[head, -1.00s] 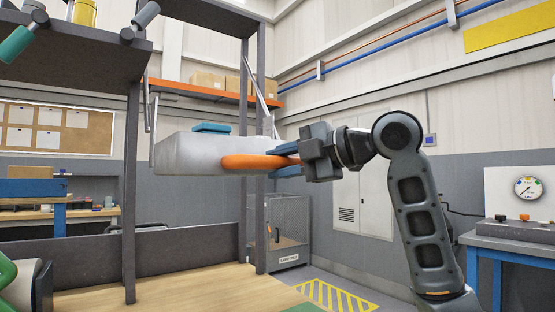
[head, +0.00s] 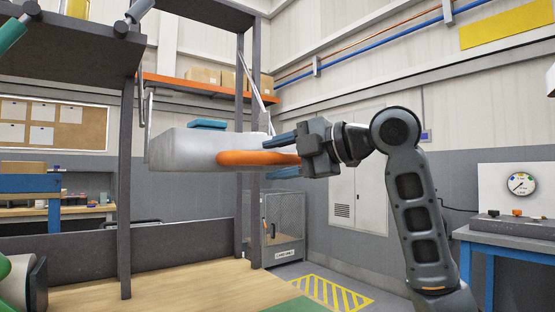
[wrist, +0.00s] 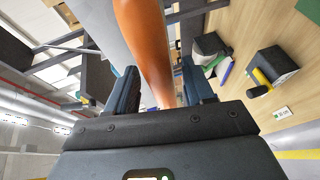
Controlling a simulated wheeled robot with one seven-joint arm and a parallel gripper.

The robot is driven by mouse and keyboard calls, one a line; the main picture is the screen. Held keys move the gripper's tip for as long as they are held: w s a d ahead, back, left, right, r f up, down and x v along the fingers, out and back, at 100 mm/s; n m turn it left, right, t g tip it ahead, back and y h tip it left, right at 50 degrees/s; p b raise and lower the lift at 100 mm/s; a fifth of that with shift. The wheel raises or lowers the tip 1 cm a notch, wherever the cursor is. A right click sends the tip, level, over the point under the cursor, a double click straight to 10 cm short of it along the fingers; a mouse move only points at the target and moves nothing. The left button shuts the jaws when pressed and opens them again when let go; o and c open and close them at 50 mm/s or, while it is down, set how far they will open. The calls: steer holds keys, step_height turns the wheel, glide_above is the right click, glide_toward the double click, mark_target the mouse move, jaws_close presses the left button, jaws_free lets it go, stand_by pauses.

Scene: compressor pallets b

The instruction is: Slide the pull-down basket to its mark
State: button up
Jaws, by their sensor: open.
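The pull-down basket (head: 180,150) is a pale grey box with a thick orange handle bar (head: 240,158) along its front. It hangs in the rack frame, above the wooden worktop, with a blue item (head: 208,124) on top. My gripper (head: 284,155) is open at the right end of the handle, one finger above it and one below. In the wrist view the handle (wrist: 148,50) runs between the two spread fingers (wrist: 160,88), with a gap visible on the left side. I cannot make out the basket's mark.
A dark rack post (head: 126,190) stands left of the basket, and more posts stand behind its right end. The wooden worktop (head: 190,280) below is mostly clear, with a green patch (head: 300,305) at its front. A gauge bench (head: 505,232) stands at the right.

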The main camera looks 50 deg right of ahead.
steer(key=a+v, duration=0.1)
steer(key=v, duration=0.6)
steer(key=shift+s+d, duration=0.25)
steer(key=shift+d, duration=0.2)
